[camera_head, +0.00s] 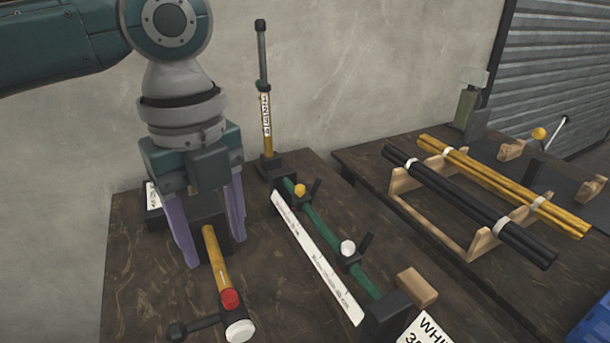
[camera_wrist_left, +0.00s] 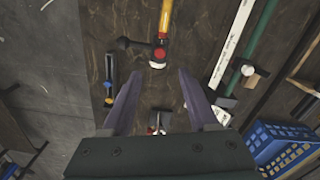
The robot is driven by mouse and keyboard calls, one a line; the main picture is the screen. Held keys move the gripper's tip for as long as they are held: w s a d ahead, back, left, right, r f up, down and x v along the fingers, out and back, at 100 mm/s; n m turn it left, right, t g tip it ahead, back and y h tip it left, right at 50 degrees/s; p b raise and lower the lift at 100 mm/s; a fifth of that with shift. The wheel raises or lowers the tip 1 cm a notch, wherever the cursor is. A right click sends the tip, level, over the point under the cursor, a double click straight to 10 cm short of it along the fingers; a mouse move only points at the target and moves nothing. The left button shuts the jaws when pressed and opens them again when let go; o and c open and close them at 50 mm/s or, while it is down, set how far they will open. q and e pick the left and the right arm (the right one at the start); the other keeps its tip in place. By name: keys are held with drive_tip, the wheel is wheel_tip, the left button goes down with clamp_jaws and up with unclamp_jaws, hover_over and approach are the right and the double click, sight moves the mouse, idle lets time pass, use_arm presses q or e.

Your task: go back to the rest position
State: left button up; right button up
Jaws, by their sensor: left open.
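My left gripper (camera_head: 212,240) hangs fingers-down over the left part of the dark wooden bench (camera_head: 150,290). Its two purple fingers are apart. My right gripper shows in neither view.
A green bar fixture (camera_head: 325,235) with a white scale lies right of the gripper. An upright yellow-and-black tool (camera_head: 265,115) stands behind. A wooden rack (camera_head: 430,230) holds black and yellow rods on the right bench. Blue bins (camera_wrist_left: 285,148) show in the wrist view.

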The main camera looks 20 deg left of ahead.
use_arm(q)
drive_tip(key=s+d+f+n+t+h+p, duration=0.2)
drive_tip(key=s+d+n+h, duration=0.1)
drive_tip(key=s+d+n, duration=0.65)
drive_tip(key=s+a+r+n+t+y+p, duration=0.1)
drive_tip(key=s+a+r+n+t+y, duration=0.15)
drive_tip(key=s+a+n, duration=0.7)
drive_tip(key=w+d+r+n+p, duration=0.1)
drive_tip(key=r+p, duration=1.7)
drive_tip(key=p, duration=0.1)
drive_tip(key=w+d+r+n+p, duration=0.1)
drive_tip(key=w+d+r+p, duration=0.1)
drive_tip(key=r+p, duration=1.6)
drive_tip(key=shift+r+g+p, duration=0.4)
drive_tip(key=shift+r+g, duration=0.05)
drive_tip(key=shift+r, duration=0.15)
drive_tip(key=shift+d, duration=0.1)
